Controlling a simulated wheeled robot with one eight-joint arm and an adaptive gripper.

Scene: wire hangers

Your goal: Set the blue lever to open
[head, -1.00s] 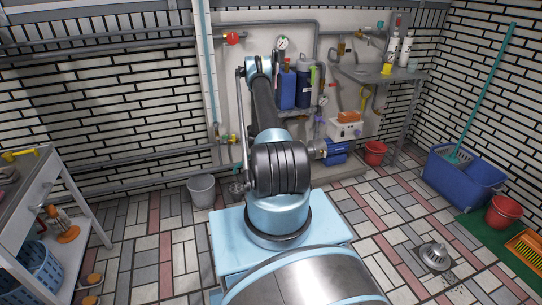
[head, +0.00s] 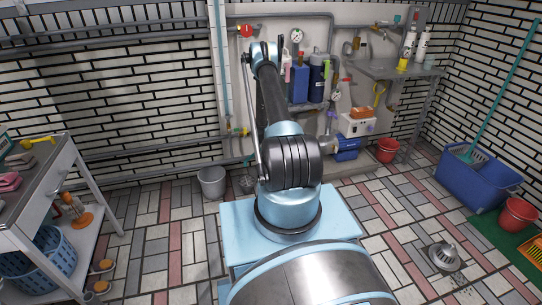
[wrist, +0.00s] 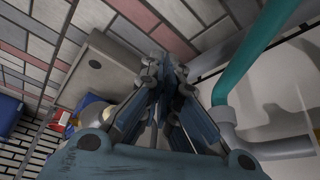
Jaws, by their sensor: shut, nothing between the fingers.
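I cannot pick out a blue lever for certain. In the head view, a small teal spot (head: 398,19) near the tap at the upper right is too small to identify. A red valve handle (head: 246,31) sits on the upper wall pipe, and a yellow fitting (head: 241,132) sits lower down. My gripper (wrist: 165,68) shows in the wrist view with its fingers together and nothing visible between them. A teal pipe (wrist: 258,50) joining grey piping runs to the right of the fingers. In the head view my arm hides the gripper and part of the wall behind it.
A grey bucket (head: 212,182) stands by the wall. Blue containers (head: 299,82) stand on the wall shelf, with a sink (head: 385,70) to the right. A cart (head: 62,165) is at the left, a blue mop bucket (head: 470,185) at the right. Tiled floor between is mostly clear.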

